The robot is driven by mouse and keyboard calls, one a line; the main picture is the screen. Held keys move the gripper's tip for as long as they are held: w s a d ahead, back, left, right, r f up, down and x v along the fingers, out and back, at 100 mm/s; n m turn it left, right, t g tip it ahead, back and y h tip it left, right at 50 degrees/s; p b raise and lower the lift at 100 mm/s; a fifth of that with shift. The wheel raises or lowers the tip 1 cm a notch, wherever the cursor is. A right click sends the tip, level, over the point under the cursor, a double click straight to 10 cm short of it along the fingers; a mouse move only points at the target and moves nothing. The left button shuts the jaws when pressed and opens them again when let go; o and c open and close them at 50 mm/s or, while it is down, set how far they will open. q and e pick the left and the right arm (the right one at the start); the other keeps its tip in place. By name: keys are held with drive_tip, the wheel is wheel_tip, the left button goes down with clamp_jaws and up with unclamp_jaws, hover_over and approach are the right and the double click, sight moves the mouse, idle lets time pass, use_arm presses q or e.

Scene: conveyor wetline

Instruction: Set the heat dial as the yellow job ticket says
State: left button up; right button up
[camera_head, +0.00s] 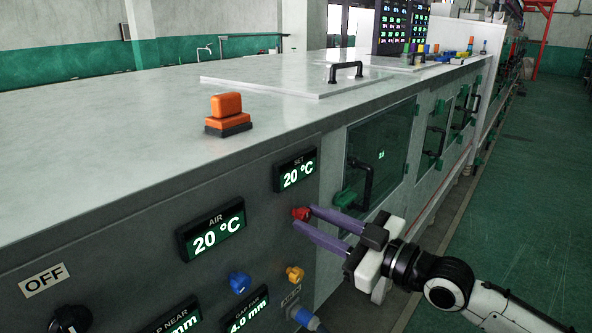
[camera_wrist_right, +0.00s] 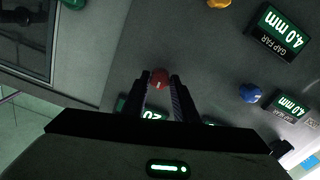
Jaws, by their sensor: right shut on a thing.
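The red dial (camera_head: 301,213) sits on the dark front panel, below the SET display (camera_head: 296,172), which reads 20 °C. My right gripper (camera_head: 304,217) reaches in from the right with its two purple fingers at the dial. In the right wrist view the red dial (camera_wrist_right: 159,77) shows between the fingertips, and the gripper is shut on it. The AIR display (camera_head: 211,231) also reads 20 °C. No yellow job ticket can be made out in either view. My left gripper is out of view.
Blue (camera_head: 239,282) and yellow (camera_head: 295,273) knobs lie below the red dial, near the GAP FAR display (camera_head: 245,310) at 4.0 mm. A black knob (camera_head: 70,319) is at OFF. An orange block (camera_head: 228,112) stands on top.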

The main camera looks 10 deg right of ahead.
drive_tip(key=shift+n+b, duration=0.3)
drive_tip(key=shift+n, duration=1)
drive_tip(key=shift+n, duration=0.7)
drive_tip(key=shift+n, duration=1.7)
